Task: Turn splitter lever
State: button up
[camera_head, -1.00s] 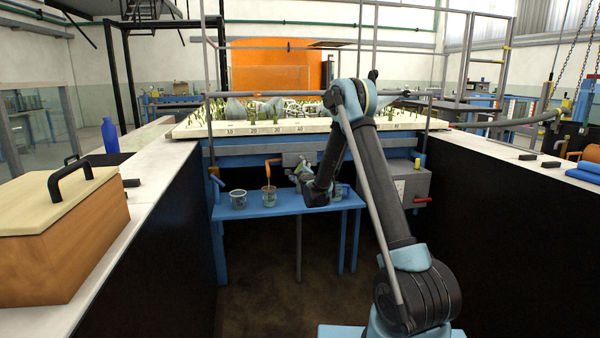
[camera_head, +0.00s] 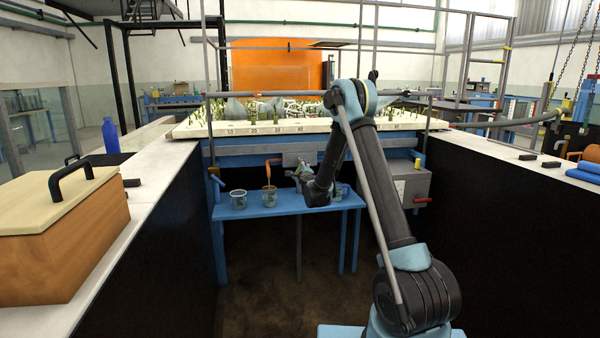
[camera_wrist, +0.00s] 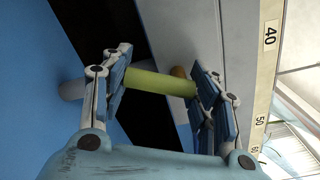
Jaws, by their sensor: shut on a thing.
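The splitter lever shows in the wrist view as a yellow-green round handle (camera_wrist: 160,82) running between my fingers. My gripper (camera_wrist: 161,72) is shut on it, with a blue-padded finger on each side. In the head view my gripper (camera_head: 300,171) is below the front edge of the flume bench, by a grey fitting (camera_head: 296,158). The lever is hard to make out there, mostly hidden by my arm. A brown spout (camera_head: 268,170) is left of my gripper, above a beaker (camera_head: 269,198).
A low blue table (camera_head: 285,210) under the gripper carries several glass beakers, one at the left (camera_head: 238,199). A grey box (camera_head: 405,184) with a red handle is to the right. Counters (camera_head: 130,188) with dark sides flank the open floor.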

jog(key=shift+w+d+f+n, duration=0.1)
jog(key=shift+d+n, duration=0.1)
jog(key=shift+n, duration=1.2)
jog(key=shift+d+f+n, duration=0.1)
jog(key=shift+d+n, duration=0.1)
jog(key=shift+n, duration=1.2)
jog(key=o, duration=0.9)
jog(key=shift+f, duration=0.1)
jog(key=shift+o, duration=0.9)
jog(key=v, duration=1.2)
